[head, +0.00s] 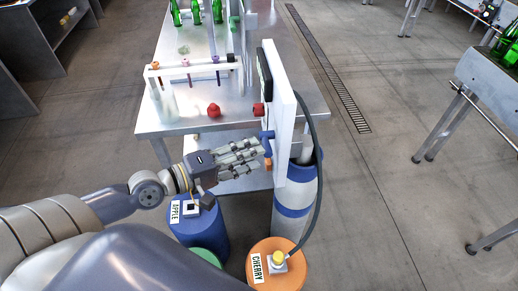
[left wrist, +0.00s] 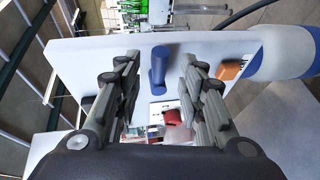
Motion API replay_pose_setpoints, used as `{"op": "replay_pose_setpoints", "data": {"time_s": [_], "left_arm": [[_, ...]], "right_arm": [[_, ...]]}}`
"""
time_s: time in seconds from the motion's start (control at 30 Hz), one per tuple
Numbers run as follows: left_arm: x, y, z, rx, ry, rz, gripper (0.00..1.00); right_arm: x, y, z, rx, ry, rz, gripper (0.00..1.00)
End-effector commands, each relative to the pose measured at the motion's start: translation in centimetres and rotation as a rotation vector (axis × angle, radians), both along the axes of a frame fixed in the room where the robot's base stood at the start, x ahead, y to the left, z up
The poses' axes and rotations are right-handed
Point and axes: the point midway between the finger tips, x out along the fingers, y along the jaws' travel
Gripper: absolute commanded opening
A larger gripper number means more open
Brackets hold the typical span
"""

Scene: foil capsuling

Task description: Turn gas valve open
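A white upright panel (head: 284,125) carries a blue valve handle (head: 267,135) low on its left face. In the left wrist view the blue handle (left wrist: 158,70) stands out from the panel, between my two finger sets. My left gripper (head: 256,156) is open, its fingertips close to the panel around the handle. Contact with the handle is not visible. An orange piece (head: 267,163) sits just below the handle, and a red knob (head: 258,109) sits above it. My right gripper is not in view.
Blue APPLE (head: 207,232) and orange CHERRY (head: 279,272) drums stand below my arm. A metal table (head: 300,85) holds green bottles (head: 195,12).

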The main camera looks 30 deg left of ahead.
Motion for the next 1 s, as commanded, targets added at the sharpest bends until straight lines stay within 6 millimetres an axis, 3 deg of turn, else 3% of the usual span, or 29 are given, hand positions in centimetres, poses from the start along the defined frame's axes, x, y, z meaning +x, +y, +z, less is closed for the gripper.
{"op": "replay_pose_setpoints", "data": {"time_s": [0.33, 0.77, 0.93, 1.0], "left_arm": [[2.3, -1.3, -0.3, -0.001, -0.002, 0.001, 0.37], [2.7, -1.7, -0.6, 0.0, 0.0, -0.003, 0.37], [2.7, -1.7, -0.6, 0.001, 0.0, -0.002, 0.0], [2.7, -1.7, -0.6, 0.0, 0.0, -0.002, 0.0]], "right_arm": [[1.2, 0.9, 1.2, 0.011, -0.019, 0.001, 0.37], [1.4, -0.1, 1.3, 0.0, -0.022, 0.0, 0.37], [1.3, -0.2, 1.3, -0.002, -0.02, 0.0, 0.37], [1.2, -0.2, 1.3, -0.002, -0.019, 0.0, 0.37]]}}
